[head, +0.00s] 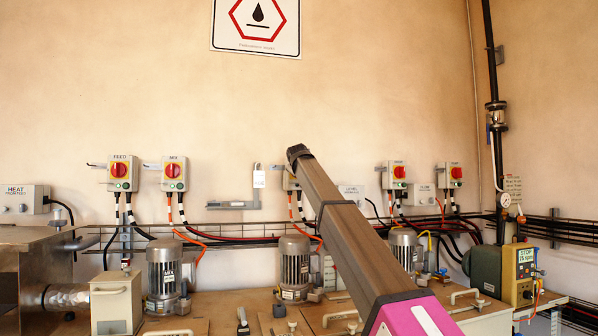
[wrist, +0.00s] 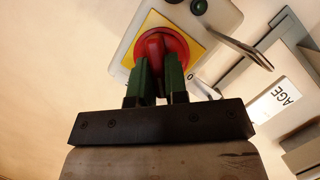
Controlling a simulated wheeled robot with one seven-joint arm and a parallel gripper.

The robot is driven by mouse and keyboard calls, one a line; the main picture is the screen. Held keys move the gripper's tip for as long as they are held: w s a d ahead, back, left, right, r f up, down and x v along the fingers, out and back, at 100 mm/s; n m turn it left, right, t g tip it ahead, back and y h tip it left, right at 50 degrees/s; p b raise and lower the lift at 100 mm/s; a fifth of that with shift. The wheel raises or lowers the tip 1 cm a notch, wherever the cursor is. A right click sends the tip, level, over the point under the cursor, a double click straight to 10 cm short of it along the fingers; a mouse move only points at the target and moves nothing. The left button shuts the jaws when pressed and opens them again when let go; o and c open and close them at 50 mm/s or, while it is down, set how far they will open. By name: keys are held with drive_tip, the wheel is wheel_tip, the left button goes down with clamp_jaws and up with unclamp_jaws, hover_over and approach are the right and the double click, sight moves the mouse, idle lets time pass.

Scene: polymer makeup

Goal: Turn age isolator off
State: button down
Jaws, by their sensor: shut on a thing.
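The isolator is a pale grey box (wrist: 128,42) with a yellow plate and a round red knob (wrist: 152,40) in the wrist view. The knob's handle bar runs roughly up and down in that picture. My gripper (wrist: 156,66) is shut on the red knob, with one dark green finger on each side of the bar. A white tag reading AGE (wrist: 288,96) hangs beside the box at the right. A "0" mark shows just right of the fingers; other dial marks are hidden. In the head view my arm covers most of this box (head: 288,181).
Similar isolators stand on the wall to the left, FEED (head: 122,173) and MIX (head: 174,174), and others to the right (head: 396,174). A metal bracket (wrist: 245,48) sticks out close beside the knob. Cables and motors (head: 163,275) lie below.

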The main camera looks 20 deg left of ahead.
drive_tip(key=n, duration=0.1)
drive_tip(key=n+t, duration=0.1)
drive_tip(key=shift+s+a+f+n+t+h, duration=0.1)
drive_tip(key=shift+f+n+t+h, duration=0.05)
drive_tip(key=shift+n+t+h, duration=0.2)
drive_tip(key=shift+f+n+t, duration=0.1)
drive_tip(key=shift+n+t, duration=0.55)
drive_tip(key=shift+n, duration=1)
drive_tip(key=c, duration=1.1)
unclamp_jaws()
drive_tip(key=shift+c, duration=0.2)
drive_tip(key=s+d, duration=0.1)
drive_tip(key=s, duration=0.9)
drive_tip(key=shift+s+d+r, duration=0.2)
drive_tip(key=shift+s+d, duration=0.15)
drive_tip(key=shift+o, duration=0.3)
